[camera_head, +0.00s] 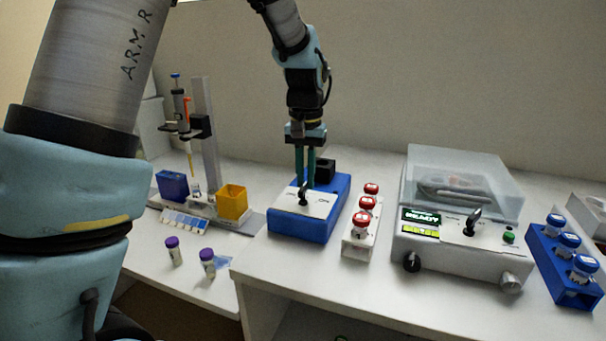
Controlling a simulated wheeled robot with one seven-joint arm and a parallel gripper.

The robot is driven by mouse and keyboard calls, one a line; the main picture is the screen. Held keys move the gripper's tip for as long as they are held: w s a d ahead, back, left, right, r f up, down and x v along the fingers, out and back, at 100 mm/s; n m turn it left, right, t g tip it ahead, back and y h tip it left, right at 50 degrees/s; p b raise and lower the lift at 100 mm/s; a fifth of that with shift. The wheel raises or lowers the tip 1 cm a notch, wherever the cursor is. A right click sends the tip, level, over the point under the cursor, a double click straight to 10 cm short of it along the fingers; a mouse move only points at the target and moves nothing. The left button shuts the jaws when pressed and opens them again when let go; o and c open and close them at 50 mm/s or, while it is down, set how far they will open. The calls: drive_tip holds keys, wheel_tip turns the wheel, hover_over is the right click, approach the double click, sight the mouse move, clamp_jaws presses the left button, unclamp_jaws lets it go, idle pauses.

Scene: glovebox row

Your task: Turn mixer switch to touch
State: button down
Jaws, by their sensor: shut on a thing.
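The mixer (298,224) is a blue box with a pale top plate, standing on the bench in the middle of the view. A small black switch (303,197) stands up from the middle of the plate, with dark markings to its left and right. The markings are too small to read. My gripper (305,186) points down over the mixer from above. Its greenish fingers are close together at the switch and shut on it. The fingertips partly cover the switch, so its exact angle is hard to tell. A black part (324,170) sits at the mixer's back.
A rack with red-capped vials (352,240) stands close right of the mixer. Further right are a clear-lidded device (408,247) and a blue rack (566,290). A pipette stand (203,130), a yellow bin (232,206) and purple-capped vials (174,256) are at left.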

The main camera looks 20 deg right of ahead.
drive_tip(key=shift+m, duration=0.5)
drive_tip(key=c, duration=0.9)
unclamp_jaws()
wheel_tip(320, 180, up, 11)
drive_tip(key=shift+f+b, duration=0.1)
drive_tip(key=shift+b, duration=0.7)
